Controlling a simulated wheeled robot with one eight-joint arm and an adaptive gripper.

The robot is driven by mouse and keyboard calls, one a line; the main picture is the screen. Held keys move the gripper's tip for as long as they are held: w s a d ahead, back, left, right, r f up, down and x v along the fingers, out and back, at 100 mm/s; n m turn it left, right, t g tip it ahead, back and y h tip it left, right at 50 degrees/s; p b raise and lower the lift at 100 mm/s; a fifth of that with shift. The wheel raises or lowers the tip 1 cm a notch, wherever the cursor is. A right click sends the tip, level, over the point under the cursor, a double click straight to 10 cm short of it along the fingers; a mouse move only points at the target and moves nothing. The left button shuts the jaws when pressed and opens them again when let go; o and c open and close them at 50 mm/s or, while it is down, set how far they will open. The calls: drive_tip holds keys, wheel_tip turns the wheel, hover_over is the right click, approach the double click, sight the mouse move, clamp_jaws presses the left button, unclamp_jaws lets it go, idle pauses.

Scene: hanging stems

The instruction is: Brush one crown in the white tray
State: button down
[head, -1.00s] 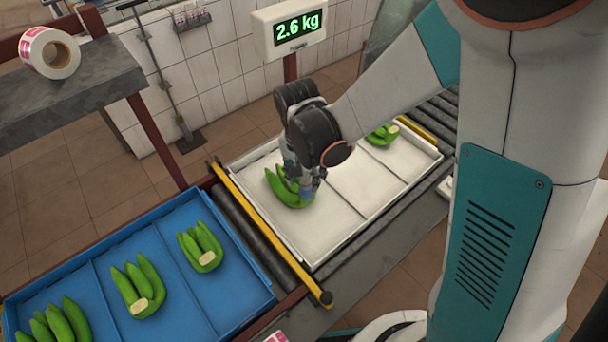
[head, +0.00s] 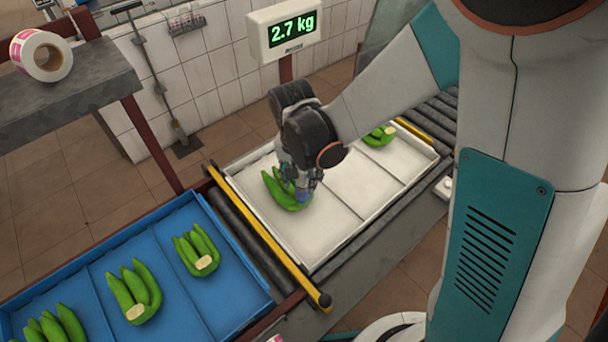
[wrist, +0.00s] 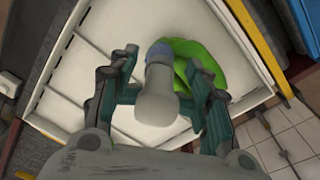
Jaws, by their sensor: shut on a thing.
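The white tray (head: 348,184) lies on the roller conveyor; its bare floor also shows in the wrist view (wrist: 115,30). A green banana hand (head: 286,196) lies in its left compartment, also in the wrist view (wrist: 212,62). Another hand (head: 378,138) lies in its far right compartment. My gripper (head: 297,182) is over the left hand. In the wrist view my gripper (wrist: 160,85) is shut on a brush (wrist: 157,95) with a pale grey handle and a blue tip. The tip is at the hand's crown, which it largely hides; I cannot tell how firmly they touch.
A blue tray (head: 170,265) with several banana hands stands at the lower left. A yellow rail (head: 262,232) runs between the trays. A scale display (head: 290,30) reads 2.7 kg. The tray's middle is clear.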

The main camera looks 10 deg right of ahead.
drive_tip(key=shift+w+d+r, duration=0.1)
drive_tip(key=shift+w+d, duration=0.45)
drive_tip(key=shift+d, duration=0.25)
drive_tip(key=shift+r+p, duration=2.7)
drive_tip(key=shift+r, duration=1.8)
